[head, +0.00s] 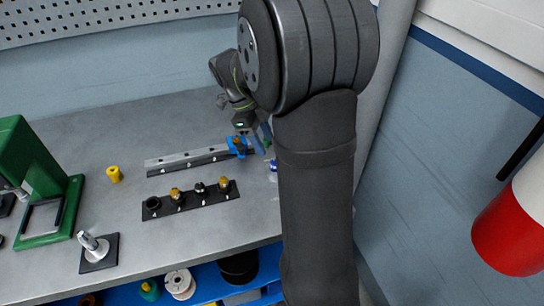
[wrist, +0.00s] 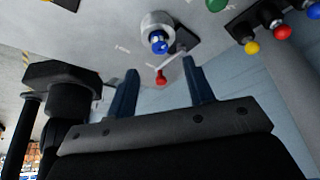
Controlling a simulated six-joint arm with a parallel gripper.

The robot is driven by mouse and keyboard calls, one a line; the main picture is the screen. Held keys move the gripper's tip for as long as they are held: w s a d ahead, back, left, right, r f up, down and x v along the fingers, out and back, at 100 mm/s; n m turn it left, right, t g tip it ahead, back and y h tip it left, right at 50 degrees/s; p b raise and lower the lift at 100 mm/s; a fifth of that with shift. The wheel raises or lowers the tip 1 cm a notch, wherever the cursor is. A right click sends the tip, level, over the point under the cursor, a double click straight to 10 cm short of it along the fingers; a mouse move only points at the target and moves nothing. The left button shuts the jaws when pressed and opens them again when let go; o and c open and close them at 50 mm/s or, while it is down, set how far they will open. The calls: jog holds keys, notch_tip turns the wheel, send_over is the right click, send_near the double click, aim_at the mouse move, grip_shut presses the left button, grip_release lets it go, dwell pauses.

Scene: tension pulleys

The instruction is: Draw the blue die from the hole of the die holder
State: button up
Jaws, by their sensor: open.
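In the wrist view a pale round holder (wrist: 157,24) has a blue piece (wrist: 159,42) in its middle, which looks like the blue die seated in the hole. A rod with a red ball end (wrist: 161,77) is beside it. My gripper (wrist: 158,68) is open, with two dark blue fingers apart and nothing between them. In this view the blue piece lies beyond the fingertips, above the gap. In the head view my arm hides much of this area; a small blue and white thing (head: 272,165) shows at its edge, and I cannot tell if it is the same holder.
A green press (head: 38,170) stands left. Colored knobs (wrist: 283,32) are at upper right.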

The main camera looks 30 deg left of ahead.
jog(key=x, duration=0.7)
grip_shut()
